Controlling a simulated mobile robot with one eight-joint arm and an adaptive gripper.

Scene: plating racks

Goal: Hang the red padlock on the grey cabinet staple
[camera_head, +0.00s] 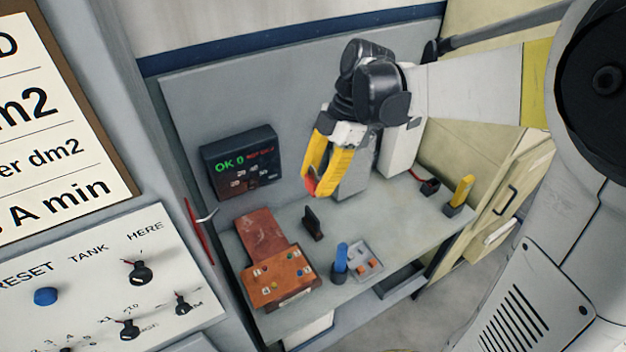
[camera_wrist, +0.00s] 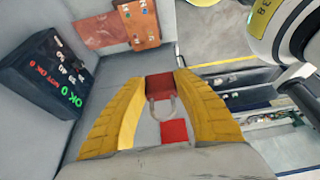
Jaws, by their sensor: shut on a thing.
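The red padlock (camera_wrist: 160,86) is between my yellow fingertips in the wrist view, with its pale shackle (camera_wrist: 166,110) pointing toward the camera. My gripper (camera_head: 313,185) is shut on it, raised above the bench in the head view; only a little red (camera_head: 311,184) shows there. It also shows in the wrist view (camera_wrist: 160,88). A grey cabinet (camera_head: 178,196) stands at the left. A small pale curved piece (camera_head: 207,215) sticks out of it beside a red strip; I cannot tell for sure whether this is the staple. My gripper is apart from it.
The grey bench (camera_head: 400,235) holds an orange-brown box (camera_head: 282,277), a black stand (camera_head: 313,222), a blue-handled tool (camera_head: 341,258), a grey tray (camera_head: 366,256) and a yellow-handled tool (camera_head: 461,192). A dark display (camera_head: 240,163) is at the bench's back. A red square (camera_wrist: 175,131) lies below the padlock.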

